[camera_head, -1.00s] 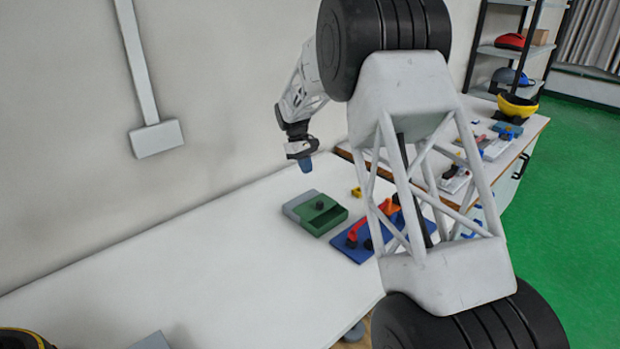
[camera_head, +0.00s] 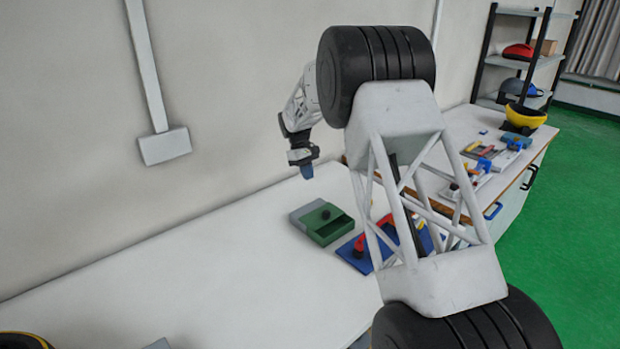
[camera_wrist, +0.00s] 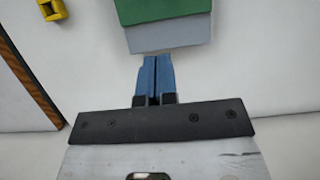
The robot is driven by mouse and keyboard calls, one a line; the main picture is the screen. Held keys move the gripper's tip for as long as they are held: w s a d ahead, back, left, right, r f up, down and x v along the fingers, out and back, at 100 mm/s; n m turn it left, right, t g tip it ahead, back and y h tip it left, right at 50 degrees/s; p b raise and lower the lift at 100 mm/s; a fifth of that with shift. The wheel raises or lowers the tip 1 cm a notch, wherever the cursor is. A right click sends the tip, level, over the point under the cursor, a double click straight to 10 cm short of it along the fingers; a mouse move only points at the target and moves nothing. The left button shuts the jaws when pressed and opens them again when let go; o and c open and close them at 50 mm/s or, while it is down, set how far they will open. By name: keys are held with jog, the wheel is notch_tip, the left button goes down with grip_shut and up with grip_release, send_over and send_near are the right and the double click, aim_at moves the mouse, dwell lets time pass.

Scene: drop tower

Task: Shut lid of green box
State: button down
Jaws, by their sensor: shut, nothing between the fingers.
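The green box (camera_head: 337,229) sits on the white table. Its green lid with a dark knob (camera_head: 325,214) covers part of it, and an open compartment shows at the near side. A grey part (camera_head: 299,213) lies along its far left side. In the wrist view, the grey part (camera_wrist: 170,34) and a green edge (camera_wrist: 160,9) show at the top, ahead of my fingertips. My gripper (camera_head: 307,176) is above the table, behind the box in the head view, apart from it. Its blue fingers (camera_wrist: 154,62) are together and empty.
A blue board (camera_head: 354,254) with red pieces lies right of the box, partly hidden by my arm. A yellow piece (camera_wrist: 52,9) lies at the upper left of the wrist view. A second bench with tools (camera_head: 485,160) stands behind. The table's left part (camera_head: 180,275) is largely clear.

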send_near(332, 220)
jog(key=w+a+f, duration=0.4)
jog(key=shift+s+d+f, duration=0.1)
jog(key=shift+s+d, duration=0.5)
jog(key=shift+s, duration=0.1)
jog(key=shift+s+d, duration=0.8)
jog(key=shift+s+d, duration=0.1)
jog(key=shift+s+d+f, duration=0.1)
jog(key=shift+s+d, duration=1.7)
jog(key=shift+s, duration=0.05)
